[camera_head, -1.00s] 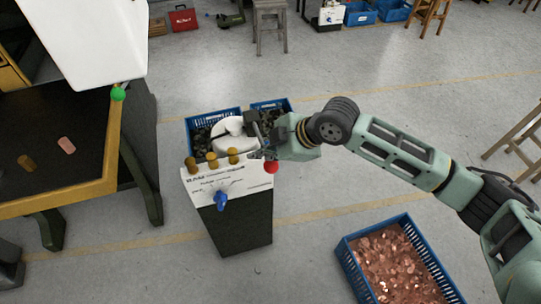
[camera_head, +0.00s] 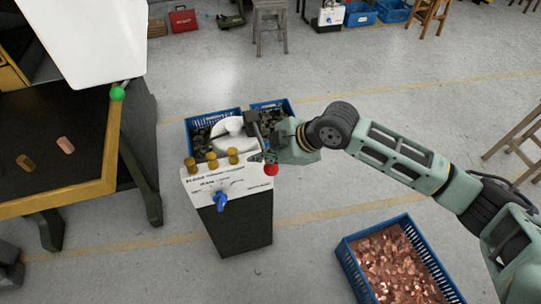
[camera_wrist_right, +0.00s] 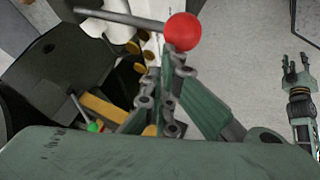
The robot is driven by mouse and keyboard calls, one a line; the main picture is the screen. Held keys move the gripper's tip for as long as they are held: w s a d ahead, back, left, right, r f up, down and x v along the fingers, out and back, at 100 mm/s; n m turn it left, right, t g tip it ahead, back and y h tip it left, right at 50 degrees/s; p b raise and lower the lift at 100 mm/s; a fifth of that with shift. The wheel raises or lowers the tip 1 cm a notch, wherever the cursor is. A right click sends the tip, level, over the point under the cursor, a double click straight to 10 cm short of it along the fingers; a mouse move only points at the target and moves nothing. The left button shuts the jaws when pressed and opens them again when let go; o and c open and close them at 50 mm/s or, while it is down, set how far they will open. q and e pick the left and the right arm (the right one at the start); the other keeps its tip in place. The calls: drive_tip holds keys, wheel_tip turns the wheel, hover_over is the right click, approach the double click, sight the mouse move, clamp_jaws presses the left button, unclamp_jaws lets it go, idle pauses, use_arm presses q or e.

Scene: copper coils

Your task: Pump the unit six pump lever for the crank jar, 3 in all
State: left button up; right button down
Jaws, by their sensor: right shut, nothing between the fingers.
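The pump lever is a grey rod with a red ball knob (camera_head: 271,169) at the right front edge of a white-topped dark unit (camera_head: 240,215). The red knob (camera_wrist_right: 182,32) and its rod (camera_wrist_right: 118,18) also show in the right wrist view. My right gripper (camera_head: 264,151) is shut and empty, just behind the knob in the head view. In the wrist view its fingertips (camera_wrist_right: 175,62) lie right beside the knob; I cannot tell whether they touch. My left gripper (camera_wrist_right: 297,72) shows only in the wrist view, low and away from the unit, its fingers apart. I cannot identify the crank jar.
The unit carries a blue knob (camera_head: 220,200), several brass cylinders and a white round part (camera_head: 228,130). Blue crates (camera_head: 212,118) stand behind it. A crate of copper pieces (camera_head: 345,262) stands at the lower right. A wooden-edged table (camera_head: 60,195) is at left.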

drive_tip(key=shift+s+d+f+b, duration=0.15)
drive_tip(key=shift+f+b, duration=0.2)
drive_tip(key=shift+f, duration=0.5)
drive_tip(key=shift+s+f+b, duration=0.1)
drive_tip(key=shift+f+b, duration=0.2)
drive_tip(key=shift+f, duration=0.55)
idle(1.0)
drive_tip(key=shift+r, duration=0.1)
idle(0.4)
drive_tip(key=shift+w+r+p, duration=0.2)
drive_tip(key=shift+r+p, duration=0.8)
drive_tip(key=shift+r, duration=0.15)
drive_tip(key=shift+w+r+p, duration=0.25)
drive_tip(key=shift+r+p, duration=0.8)
drive_tip(key=shift+r, duration=0.15)
drive_tip(key=shift+w+r+p, duration=0.2)
drive_tip(key=shift+r+p, duration=0.8)
drive_tip(key=shift+r, duration=0.15)
drive_tip(key=shift+a+r, duration=0.1)
drive_tip(key=shift+a, duration=0.1)
wheel_tip(320, 180, up, 5)
drive_tip(key=p, duration=0.4)
hover_over(266, 169)
drive_tip(key=w, duration=0.2)
drive_tip(key=shift+s+a, duration=0.15)
drive_tip(key=shift+a, duration=0.15)
